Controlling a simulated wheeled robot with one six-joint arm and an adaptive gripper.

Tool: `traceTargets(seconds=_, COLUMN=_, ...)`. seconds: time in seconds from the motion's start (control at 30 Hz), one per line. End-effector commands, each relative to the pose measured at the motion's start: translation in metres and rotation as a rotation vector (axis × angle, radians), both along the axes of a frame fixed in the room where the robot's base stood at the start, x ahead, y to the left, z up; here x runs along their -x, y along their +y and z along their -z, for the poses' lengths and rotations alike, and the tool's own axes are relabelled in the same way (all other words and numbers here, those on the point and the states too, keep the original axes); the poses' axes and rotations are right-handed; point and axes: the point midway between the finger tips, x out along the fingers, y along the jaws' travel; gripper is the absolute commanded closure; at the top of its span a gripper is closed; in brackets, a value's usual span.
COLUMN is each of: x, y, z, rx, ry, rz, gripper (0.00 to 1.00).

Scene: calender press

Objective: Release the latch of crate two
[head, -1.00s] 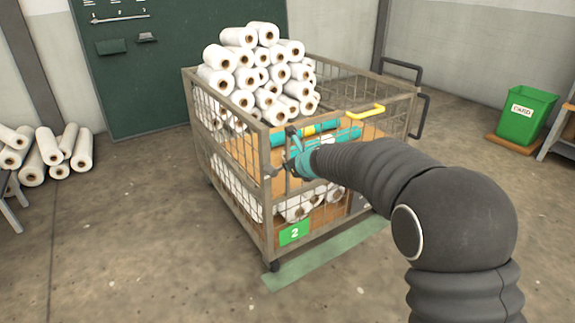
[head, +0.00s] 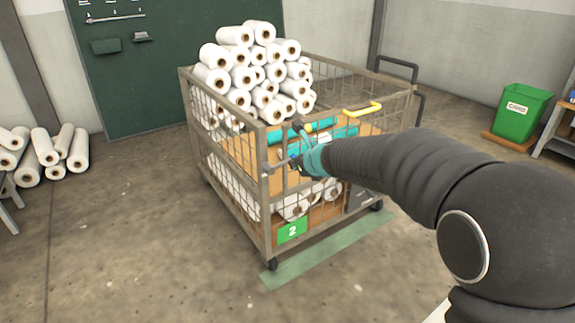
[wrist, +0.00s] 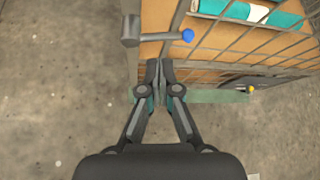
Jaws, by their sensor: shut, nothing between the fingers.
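Crate two (head: 261,205) is a wire-mesh cage on casters with a green "2" plate (head: 292,230) low on its near side. Its latch shows in the wrist view as a grey metal barrel (wrist: 130,30) with a lever (wrist: 160,37) lying sideways, ending in a blue knob (wrist: 188,36). In the head view the latch (head: 268,168) is at the near corner post, partly hidden by my gripper. My gripper (wrist: 160,68) is shut and empty. Its fingertips appear just below the lever in the wrist view, with a visible gap; depth is hard to judge.
White rolls (head: 255,75) are piled in the crate, with teal rolls (head: 290,133) on its shelf. More rolls lie at left (head: 45,155). A green bin (head: 520,115) stands far right.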

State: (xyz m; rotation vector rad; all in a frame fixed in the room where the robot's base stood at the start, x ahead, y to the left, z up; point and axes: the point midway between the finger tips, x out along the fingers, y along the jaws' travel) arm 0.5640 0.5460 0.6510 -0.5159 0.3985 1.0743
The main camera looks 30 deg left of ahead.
Motion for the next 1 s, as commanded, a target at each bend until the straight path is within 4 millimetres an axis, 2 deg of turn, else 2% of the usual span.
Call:
traceTargets(seconds=0.2, x=0.02, y=-0.026, z=-0.024, rx=-0.002, ry=0.0, rz=-0.005, gripper=1.0)
traceTargets(seconds=0.4, x=0.031, y=-0.043, z=-0.035, rx=0.0, ry=0.0, rz=-0.005, gripper=1.0)
traceTargets(seconds=0.6, x=0.034, y=-0.05, z=-0.039, rx=0.0, ry=0.0, rz=-0.005, gripper=1.0)
traceTargets(seconds=1.0, x=0.033, y=-0.05, z=-0.039, rx=-0.001, ry=0.001, rz=-0.003, gripper=1.0)
